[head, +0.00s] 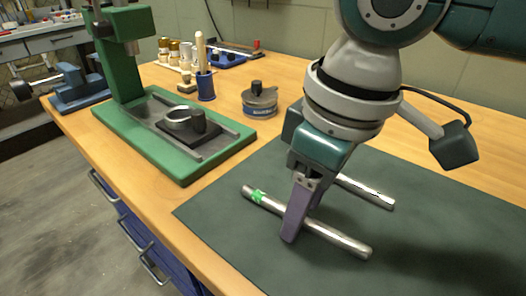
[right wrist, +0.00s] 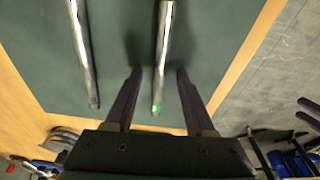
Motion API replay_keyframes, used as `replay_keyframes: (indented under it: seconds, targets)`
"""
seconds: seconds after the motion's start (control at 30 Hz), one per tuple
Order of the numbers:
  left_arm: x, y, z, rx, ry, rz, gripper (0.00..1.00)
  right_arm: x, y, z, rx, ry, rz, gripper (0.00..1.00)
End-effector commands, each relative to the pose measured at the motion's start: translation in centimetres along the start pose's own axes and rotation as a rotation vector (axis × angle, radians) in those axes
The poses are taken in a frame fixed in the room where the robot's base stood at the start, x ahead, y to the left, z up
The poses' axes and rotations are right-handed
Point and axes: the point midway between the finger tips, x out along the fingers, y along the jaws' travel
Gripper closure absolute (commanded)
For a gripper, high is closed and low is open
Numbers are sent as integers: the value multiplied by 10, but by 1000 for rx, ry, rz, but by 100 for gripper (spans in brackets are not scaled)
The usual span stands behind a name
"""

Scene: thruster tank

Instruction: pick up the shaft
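A shiny metal shaft with green tape near one end (head: 335,238) lies on the dark green mat (head: 220,212). It also shows in the right wrist view (right wrist: 163,50), its green-marked end towards my gripper's base. A second, plain metal shaft (head: 370,192) lies behind it, partly hidden by my gripper, and shows at left in the right wrist view (right wrist: 80,50). My right gripper (head: 300,218) is open, its fingers on either side of the taped shaft. The right wrist view shows gaps between shaft and both fingers (right wrist: 158,74). My left gripper is not in view.
A green press (head: 220,137) stands left of the mat on the wooden bench. Behind are a round tin (head: 260,102), a blue cup with a wooden handle (head: 205,85) and small bottles. The mat's right side is clear.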

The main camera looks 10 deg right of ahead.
Motion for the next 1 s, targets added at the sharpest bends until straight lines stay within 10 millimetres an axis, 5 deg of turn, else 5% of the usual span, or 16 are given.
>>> replay_keyframes:
  seconds: [0.47, 1.0]
  targets:
    - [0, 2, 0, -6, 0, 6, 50, 0, 0, 0, 1, 0, 0, 99]
    - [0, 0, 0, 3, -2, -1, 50, 0, 0, 0, 1, 0, 0, 100]
